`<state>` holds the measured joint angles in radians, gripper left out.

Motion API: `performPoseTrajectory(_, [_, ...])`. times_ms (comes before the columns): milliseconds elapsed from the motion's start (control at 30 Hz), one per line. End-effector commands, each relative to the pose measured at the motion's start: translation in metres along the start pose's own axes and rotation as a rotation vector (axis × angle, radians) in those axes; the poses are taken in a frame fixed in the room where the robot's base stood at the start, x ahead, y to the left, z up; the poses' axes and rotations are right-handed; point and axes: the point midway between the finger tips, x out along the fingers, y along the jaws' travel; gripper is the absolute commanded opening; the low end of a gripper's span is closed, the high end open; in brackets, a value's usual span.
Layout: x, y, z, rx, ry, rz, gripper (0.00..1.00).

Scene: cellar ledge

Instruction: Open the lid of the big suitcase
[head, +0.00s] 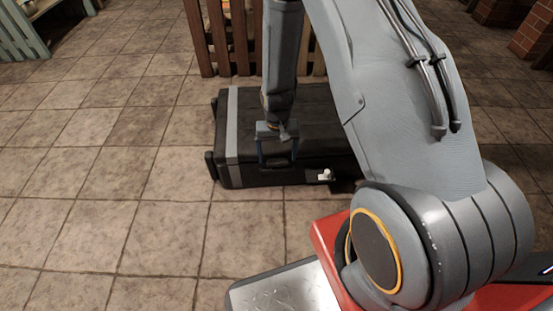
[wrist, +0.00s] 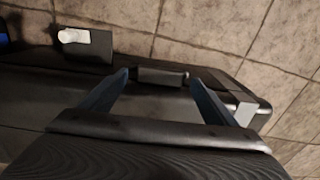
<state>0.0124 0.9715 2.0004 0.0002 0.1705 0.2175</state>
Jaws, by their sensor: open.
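The big suitcase (head: 240,165) is black with a grey band near its left end, and lies flat on the tiled floor with its lid shut. My arm hides the suitcase's right part in the head view.
A small white object (head: 325,175) sits on a dark piece at the suitcase's near side; it also shows in the wrist view (wrist: 74,36). A wooden slatted fence (head: 221,40) stands behind the suitcase. The floor at the left is clear.

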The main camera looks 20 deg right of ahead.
Motion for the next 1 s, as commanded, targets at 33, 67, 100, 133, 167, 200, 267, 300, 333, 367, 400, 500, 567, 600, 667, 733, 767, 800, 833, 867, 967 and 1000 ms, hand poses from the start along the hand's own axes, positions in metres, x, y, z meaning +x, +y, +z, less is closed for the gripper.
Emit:
performPoseTrajectory(33, [0.0073, -0.0001, 0.0000, 0.000, -0.001, 0.000, 0.81])
performPoseTrajectory(67, [0.0094, -0.0001, -0.0001, 0.000, -0.001, 0.000, 0.81])
performPoseTrajectory(100, [0.0116, -0.0002, -0.0004, 0.000, 0.000, 0.000, 0.81])
performPoseTrajectory(133, [0.0129, -0.0002, -0.0005, 0.000, 0.001, 0.000, 0.81])
performPoseTrajectory(167, [0.0138, -0.0002, -0.0006, 0.000, 0.001, 0.000, 0.81])
performPoseTrajectory(200, [0.0146, -0.0002, -0.0006, 0.000, 0.001, 0.000, 0.81])
performPoseTrajectory(267, [0.0151, -0.0002, -0.0006, 0.000, 0.002, 0.000, 0.81])
performPoseTrajectory(300, [0.0151, -0.0002, -0.0005, 0.000, 0.002, 0.000, 0.81])
performPoseTrajectory(333, [0.0150, -0.0001, -0.0005, 0.000, 0.002, 0.000, 0.81])
performPoseTrajectory(367, [0.0148, -0.0001, -0.0005, 0.000, 0.002, 0.000, 0.81])
performPoseTrajectory(400, [0.0148, -0.0001, -0.0005, 0.000, 0.001, 0.000, 0.81])
performPoseTrajectory(500, [0.0147, 0.0000, -0.0004, 0.000, 0.001, 0.000, 0.73])
performPoseTrajectory(567, [0.0147, 0.0000, -0.0004, 0.000, 0.001, 0.000, 0.63])
performPoseTrajectory(600, [0.0147, 0.0000, -0.0004, 0.000, 0.001, 0.000, 0.56])
performPoseTrajectory(667, [0.0147, 0.0000, -0.0003, 0.000, 0.001, 0.000, 0.46])
performPoseTrajectory(733, [0.0147, 0.0000, -0.0003, 0.000, 0.001, 0.000, 0.34])
performPoseTrajectory(767, [0.0147, 0.0000, -0.0003, 0.000, 0.001, 0.000, 0.29])
performPoseTrajectory(800, [0.0147, 0.0000, -0.0003, 0.000, 0.001, 0.000, 0.22])
performPoseTrajectory(833, [0.0146, 0.0000, -0.0003, 0.000, 0.001, 0.000, 0.22])
performPoseTrajectory(867, [0.0145, 0.0000, -0.0003, 0.000, 0.001, 0.000, 0.22])
performPoseTrajectory(967, [0.0119, 0.0002, -0.0007, 0.000, -0.004, 0.000, 0.22])
performPoseTrajectory(1000, [0.0097, 0.0003, -0.0010, 0.001, -0.008, 0.000, 0.22])
